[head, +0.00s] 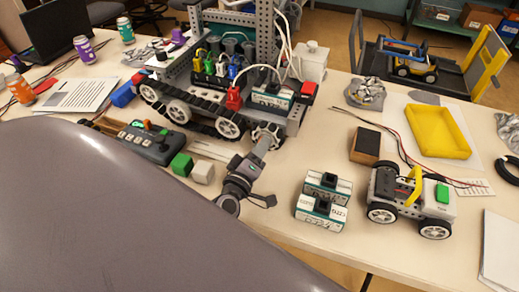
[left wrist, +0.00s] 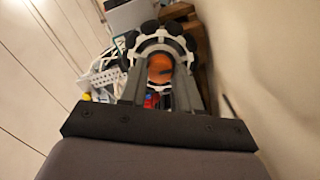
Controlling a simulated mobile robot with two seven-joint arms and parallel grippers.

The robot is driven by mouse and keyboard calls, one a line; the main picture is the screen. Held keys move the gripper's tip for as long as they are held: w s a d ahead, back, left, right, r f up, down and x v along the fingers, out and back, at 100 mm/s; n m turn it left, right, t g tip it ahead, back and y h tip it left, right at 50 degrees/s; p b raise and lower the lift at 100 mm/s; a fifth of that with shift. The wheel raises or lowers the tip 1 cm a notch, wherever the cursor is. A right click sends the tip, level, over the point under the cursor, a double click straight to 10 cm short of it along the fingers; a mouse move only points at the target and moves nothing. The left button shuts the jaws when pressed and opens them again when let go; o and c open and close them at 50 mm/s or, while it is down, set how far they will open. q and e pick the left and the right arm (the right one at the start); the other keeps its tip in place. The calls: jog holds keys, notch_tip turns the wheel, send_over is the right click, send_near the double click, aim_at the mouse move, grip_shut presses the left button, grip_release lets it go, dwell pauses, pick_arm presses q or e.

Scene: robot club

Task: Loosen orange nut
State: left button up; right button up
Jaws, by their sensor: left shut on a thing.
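The orange nut (left wrist: 160,66) sits at the centre of a white wheel (left wrist: 142,46) with black treads in the left wrist view. My left gripper (left wrist: 160,80) is shut on the nut, with one finger on each side of it. In the head view my left gripper (head: 264,143) reaches to the front wheel (head: 268,131) of the large tracked robot (head: 205,105). The nut itself is hidden there by the gripper. My right gripper is not in view.
Two battery-like modules (head: 322,200) and a small wheeled robot (head: 412,197) stand to the right of my gripper. Green (head: 182,164) and white (head: 203,172) blocks and a controller (head: 147,143) lie to its left. A yellow tray (head: 438,131) is further right.

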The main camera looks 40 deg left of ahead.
pick_arm(q)
jog(key=n+b, duration=0.2)
jog(key=n, duration=0.4)
jog(key=shift+f, duration=0.15)
jog(key=n+b, duration=0.2)
jog(key=n, duration=0.4)
jog(key=shift+y, duration=0.3)
jog(key=n+b, duration=0.1)
jog(key=n, duration=0.2)
jog(key=shift+d+n, duration=0.1)
jog(key=shift+n, duration=0.3)
jog(key=shift+n+y+b, duration=0.3)
jog(key=shift+n+b, duration=0.15)
jog(key=shift+n, duration=1.15)
jog(key=o, duration=1.1)
jog(key=shift+c, duration=0.2)
